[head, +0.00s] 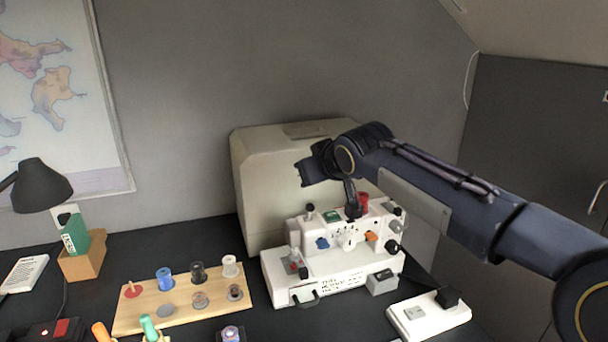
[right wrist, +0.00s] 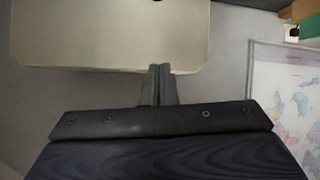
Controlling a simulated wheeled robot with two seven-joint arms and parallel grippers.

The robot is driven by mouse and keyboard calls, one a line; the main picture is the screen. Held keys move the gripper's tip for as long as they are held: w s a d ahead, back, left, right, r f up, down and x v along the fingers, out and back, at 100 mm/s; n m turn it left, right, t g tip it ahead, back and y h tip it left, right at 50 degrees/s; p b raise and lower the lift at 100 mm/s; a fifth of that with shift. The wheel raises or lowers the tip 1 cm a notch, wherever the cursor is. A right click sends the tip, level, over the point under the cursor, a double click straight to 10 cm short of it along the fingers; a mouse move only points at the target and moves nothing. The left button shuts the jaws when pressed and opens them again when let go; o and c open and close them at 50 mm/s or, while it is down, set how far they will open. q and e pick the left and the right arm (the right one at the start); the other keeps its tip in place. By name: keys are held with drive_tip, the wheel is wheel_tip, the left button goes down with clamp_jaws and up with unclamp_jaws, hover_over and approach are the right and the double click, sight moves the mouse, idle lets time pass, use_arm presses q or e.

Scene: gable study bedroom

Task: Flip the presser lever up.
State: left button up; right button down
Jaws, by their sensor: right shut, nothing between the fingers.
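A white sewing machine (head: 330,268) stands on the dark desk, with knobs, a blue tab (head: 322,243), an orange tab (head: 371,236) and a red spool (head: 363,203) on it. I cannot tell for sure which part is the presser lever; it may be hidden. My right arm reaches in from the right, with my right gripper (head: 352,212) pointing down at the top of the machine, just left of the red spool. Its fingers are shut and empty; they also show together in the right wrist view (right wrist: 158,84). I cannot tell whether they touch the machine. My left gripper is out of view.
A large beige case (head: 262,165) stands close behind the machine, also seen in the right wrist view (right wrist: 110,35). A wooden spool board (head: 135,318) lies at left. A white foot pedal (head: 428,318) lies at front right. A dark lamp (head: 42,185) is far left.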

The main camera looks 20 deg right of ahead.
drive_tip(key=v, duration=0.3)
drive_tip(key=shift+s+a+f, duration=0.1)
drive_tip(key=shift+s+a, duration=0.05)
drive_tip(key=shift+s, duration=0.1)
idle(0.4)
